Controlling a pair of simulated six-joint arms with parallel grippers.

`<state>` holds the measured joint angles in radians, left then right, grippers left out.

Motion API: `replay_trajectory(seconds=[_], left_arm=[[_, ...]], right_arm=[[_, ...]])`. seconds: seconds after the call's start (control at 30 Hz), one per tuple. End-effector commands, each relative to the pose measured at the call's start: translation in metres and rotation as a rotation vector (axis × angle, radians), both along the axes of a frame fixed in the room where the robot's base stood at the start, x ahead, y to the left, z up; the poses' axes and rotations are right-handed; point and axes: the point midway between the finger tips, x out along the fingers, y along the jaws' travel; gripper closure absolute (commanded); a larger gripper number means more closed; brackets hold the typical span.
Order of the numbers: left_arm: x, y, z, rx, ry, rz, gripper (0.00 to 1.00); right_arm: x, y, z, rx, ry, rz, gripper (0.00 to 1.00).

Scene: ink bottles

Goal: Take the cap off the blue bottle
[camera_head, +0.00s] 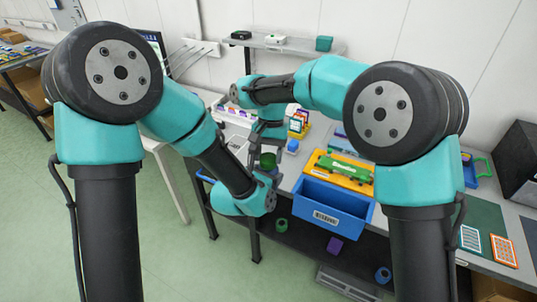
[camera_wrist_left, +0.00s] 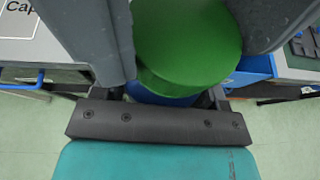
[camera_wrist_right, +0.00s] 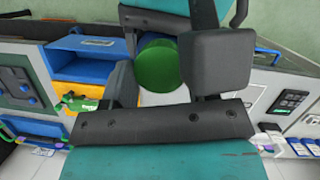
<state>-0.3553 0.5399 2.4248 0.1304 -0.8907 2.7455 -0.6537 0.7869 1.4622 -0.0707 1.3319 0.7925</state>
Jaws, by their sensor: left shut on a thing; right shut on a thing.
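A green cap (camera_head: 268,160) shows between my two grippers in the head view. Blue of the bottle (camera_wrist_left: 165,98) shows just under the cap in the left wrist view; most of the bottle is hidden. My left gripper (camera_wrist_left: 180,45) is shut on the blue bottle, low at the front of the bench. My right gripper (camera_wrist_right: 165,72) comes down from above and is shut on the green cap, which also shows in the right wrist view (camera_wrist_right: 158,65). I cannot tell whether cap and bottle touch.
A labelled blue bin (camera_head: 325,216) stands right of the grippers, at the bench front. Behind it is a yellow tray (camera_head: 352,180) with a green thing in it. A small blue item (camera_head: 292,146) stands farther back. A purple block (camera_head: 334,245) lies below the bench.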

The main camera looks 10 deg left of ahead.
Motion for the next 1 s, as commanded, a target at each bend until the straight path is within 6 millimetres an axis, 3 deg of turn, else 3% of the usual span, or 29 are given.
replay_trajectory(seconds=[0.03, 0.07, 0.3, 0.63, 1.0], left_arm=[[0.0, 0.0, 0.0, 0.0, -0.001, 0.001, 1.0], [0.0, 0.0, 0.0, 0.0, -0.001, 0.001, 1.0], [0.0, 0.0, 0.0, 0.0, -0.001, 0.001, 1.0], [0.0, 0.0, 0.0, 0.0, -0.001, 0.0, 1.0], [0.0, 0.0, 0.0, 0.0, 0.0, 0.0, 1.0]], right_arm=[[0.0, 0.0, 0.0, 0.0, 0.0, 0.0, 0.75], [0.0, 0.0, 0.0, 0.0, 0.0, 0.0, 0.47], [0.0, 0.0, 0.0, 0.0, 0.0, 0.0, 0.24], [0.0, 0.0, 0.004, 0.001, -0.001, 0.0, 0.22], [0.0, 0.0, 0.042, 0.001, -0.001, 0.001, 0.22]])
